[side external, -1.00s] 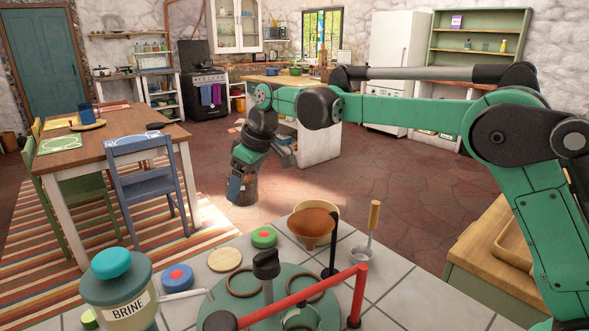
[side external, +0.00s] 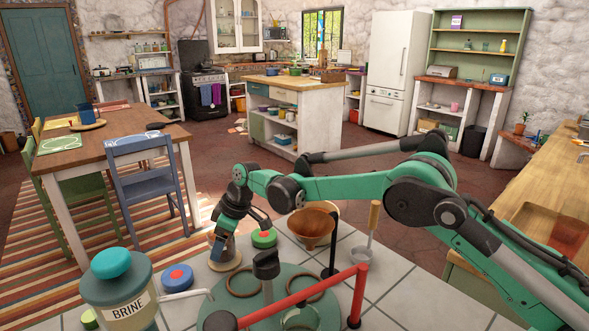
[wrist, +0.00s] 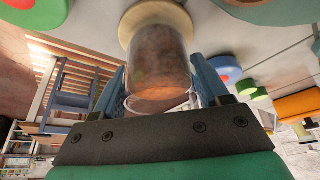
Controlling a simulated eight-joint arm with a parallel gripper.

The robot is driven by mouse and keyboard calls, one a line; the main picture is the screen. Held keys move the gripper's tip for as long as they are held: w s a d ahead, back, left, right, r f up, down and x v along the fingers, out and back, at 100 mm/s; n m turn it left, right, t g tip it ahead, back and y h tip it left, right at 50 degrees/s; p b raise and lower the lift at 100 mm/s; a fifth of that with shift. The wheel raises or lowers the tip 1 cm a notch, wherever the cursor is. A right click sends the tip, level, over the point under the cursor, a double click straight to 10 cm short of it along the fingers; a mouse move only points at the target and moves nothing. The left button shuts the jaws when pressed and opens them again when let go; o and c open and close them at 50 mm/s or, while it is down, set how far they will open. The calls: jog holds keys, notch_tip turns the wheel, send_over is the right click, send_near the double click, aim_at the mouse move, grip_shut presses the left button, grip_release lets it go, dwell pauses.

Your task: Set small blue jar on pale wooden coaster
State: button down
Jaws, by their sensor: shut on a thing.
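My gripper (side external: 222,238) points down over the pale wooden coaster (side external: 226,268) on the tiled counter. It is shut on a small jar (side external: 220,251). In the wrist view the jar (wrist: 158,60) sits between the two blue fingers (wrist: 160,88) and looks glassy and brownish rather than blue. The coaster (wrist: 131,18) shows at the jar's far end there, with the jar lined up over it. The jar looks upright and at or just above the coaster; I cannot tell whether they touch. The jar hides much of the coaster.
A blue-and-red disc (side external: 177,278) and a green-and-red disc (side external: 264,238) flank the coaster. The BRINE jar (side external: 122,300) stands at front left. A round green base (side external: 262,318) with rings and a red bar (side external: 300,300) is close at right. A brown funnel (side external: 311,228) stands behind.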

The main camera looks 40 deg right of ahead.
jog(key=shift+f, duration=0.15)
grip_release()
jog(key=v, duration=1.2)
jog(key=shift+r, duration=0.2)
